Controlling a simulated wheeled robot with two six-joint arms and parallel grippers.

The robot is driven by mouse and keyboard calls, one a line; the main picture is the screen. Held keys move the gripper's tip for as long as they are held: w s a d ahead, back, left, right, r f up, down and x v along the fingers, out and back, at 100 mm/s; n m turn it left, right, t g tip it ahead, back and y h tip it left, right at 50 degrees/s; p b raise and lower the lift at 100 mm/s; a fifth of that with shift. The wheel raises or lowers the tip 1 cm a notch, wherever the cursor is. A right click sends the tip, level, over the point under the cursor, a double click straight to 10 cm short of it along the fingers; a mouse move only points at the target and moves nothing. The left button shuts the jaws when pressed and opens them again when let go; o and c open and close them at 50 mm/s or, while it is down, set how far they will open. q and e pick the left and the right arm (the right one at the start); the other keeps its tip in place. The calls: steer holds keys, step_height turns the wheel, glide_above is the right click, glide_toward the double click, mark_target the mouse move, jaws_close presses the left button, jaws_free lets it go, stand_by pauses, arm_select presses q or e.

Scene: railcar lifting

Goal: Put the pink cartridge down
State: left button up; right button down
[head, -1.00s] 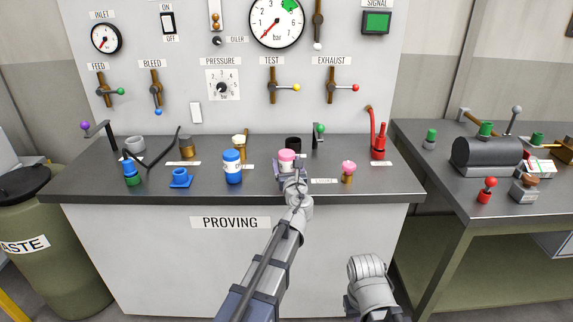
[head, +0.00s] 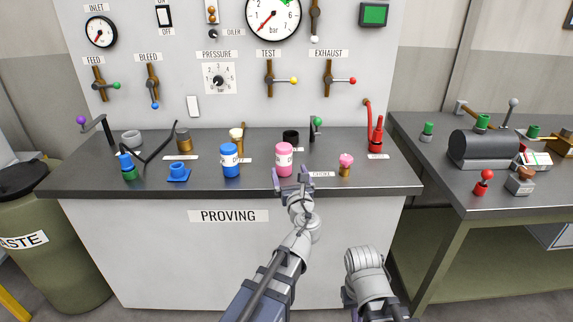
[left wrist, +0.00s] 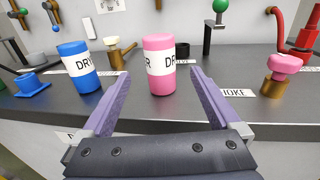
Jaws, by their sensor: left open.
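The pink cartridge (head: 284,160) stands upright on the dark proving bench (head: 370,184), with a white label band around it. It also shows in the left wrist view (left wrist: 159,80), between and beyond the fingertips. My left gripper (head: 291,180) is open and empty, just in front of the cartridge on the near side. In the left wrist view its two purple fingers (left wrist: 157,80) are apart, with no contact seen on the cartridge. My right arm shows low in the head view, but its gripper jaws cannot be made out.
A blue cartridge (head: 230,160) stands left of the pink one. A pink-topped brass fitting (head: 346,165) stands to the right. A black ring (head: 290,136) and a green-knobbed lever (head: 317,124) are behind. The panel wall closes off the back.

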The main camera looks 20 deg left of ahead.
arm_select(q)
steer(key=shift+v, duration=1.15)
steer(key=s+f+n+g+h, duration=0.1)
steer(key=s+f+n+g, duration=0.9)
steer(key=f+n, duration=0.65)
steer(key=s+d+f+n+g+h, duration=0.2)
steer(key=s+d+n+g, duration=0.1)
steer(key=s+d+n, duration=0.2)
steer(key=s+d+f+n+g+h, duration=0.3)
steer(key=s+d+n, duration=0.2)
steer(key=s, duration=0.5)
steer(key=shift+d+n+g, duration=0.3)
steer(key=shift+d+n, duration=0.05)
steer(key=shift+d, duration=0.4)
steer(key=shift+w+f, duration=0.1)
steer(key=shift+f, duration=0.05)
